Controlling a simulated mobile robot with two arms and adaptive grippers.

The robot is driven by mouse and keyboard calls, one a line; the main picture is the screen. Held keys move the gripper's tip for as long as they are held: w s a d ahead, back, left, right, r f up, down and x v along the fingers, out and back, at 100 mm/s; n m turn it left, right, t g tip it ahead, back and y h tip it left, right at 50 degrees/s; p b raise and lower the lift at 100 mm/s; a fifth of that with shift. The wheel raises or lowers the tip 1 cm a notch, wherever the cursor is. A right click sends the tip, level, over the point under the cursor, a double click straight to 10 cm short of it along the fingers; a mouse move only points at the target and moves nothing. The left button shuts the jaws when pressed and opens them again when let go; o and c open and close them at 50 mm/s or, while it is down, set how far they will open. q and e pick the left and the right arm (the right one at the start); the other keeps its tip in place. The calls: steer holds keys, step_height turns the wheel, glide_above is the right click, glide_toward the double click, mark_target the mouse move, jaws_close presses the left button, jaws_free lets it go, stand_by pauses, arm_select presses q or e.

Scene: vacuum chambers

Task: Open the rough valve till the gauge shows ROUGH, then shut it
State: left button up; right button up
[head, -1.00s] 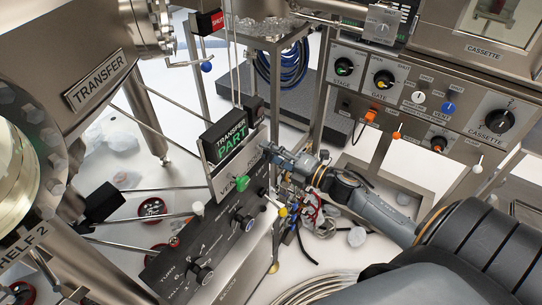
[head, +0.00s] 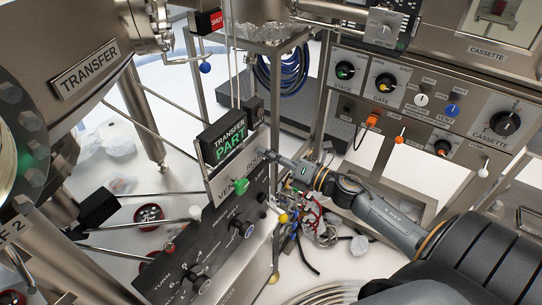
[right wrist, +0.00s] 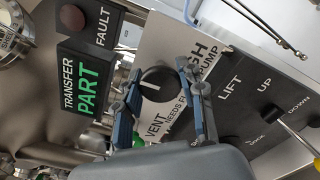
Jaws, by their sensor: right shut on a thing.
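The black rough valve knob (right wrist: 158,82) with a white line sits on the panel by the ROUGH PUMP lettering. My right gripper (right wrist: 160,88) has a finger on either side of it and is shut on it. In the head view the right gripper (head: 273,158) reaches the panel from the right and hides the knob. The gauge (head: 226,138) above reads TRANSFER PART in white and green; it also shows in the right wrist view (right wrist: 82,82). The green VENT knob (head: 240,187) is just left of the gripper. My left gripper is not in view.
A dark red FAULT lamp (right wrist: 72,17) is beside the gauge. Right of my arm is the cassette panel (head: 460,105) with knobs and levers. Loose cables (head: 318,222) lie behind the gripper.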

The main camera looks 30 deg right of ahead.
steer(key=shift+f, duration=0.1)
steer(key=o, duration=1.2)
steer(key=v, duration=1.2)
steer(key=s+d+f+m+g+h, duration=0.1)
steer(key=s+f+m+g+h, duration=0.15)
steer(key=f+m, duration=0.55)
steer(key=s+d+f+m+g+h, duration=0.1)
steer(key=s+d+f+m+h, duration=0.15)
steer(key=f, duration=1.05)
steer(key=s+f+m+g+h, duration=0.1)
steer(key=s+f+m+h, duration=0.15)
steer(key=f+m, duration=0.6)
steer(key=s+a+f+m+g, duration=0.25)
steer(key=s+f, duration=0.25)
steer(key=f, duration=0.3)
steer(key=s+a+f+m+g, duration=0.25)
steer(key=s+a+f, duration=0.2)
steer(key=f, duration=0.35)
steer(key=s+a+f+m+g, duration=0.1)
steer(key=s+a+f+g, duration=0.1)
steer(key=s, duration=0.3)
steer(key=s+a+f+m+g, duration=0.1)
steer(key=s+a+f+g, duration=0.1)
steer(key=s+a+f, duration=0.2)
steer(key=s+a+f+m+g, duration=0.2)
steer(key=s+a+f, duration=0.1)
steer(key=s, duration=0.4)
steer(key=shift+s+a+f+y, duration=0.1)
steer(key=shift+s+a+y, duration=0.1)
steer(key=shift+a+y, duration=0.25)
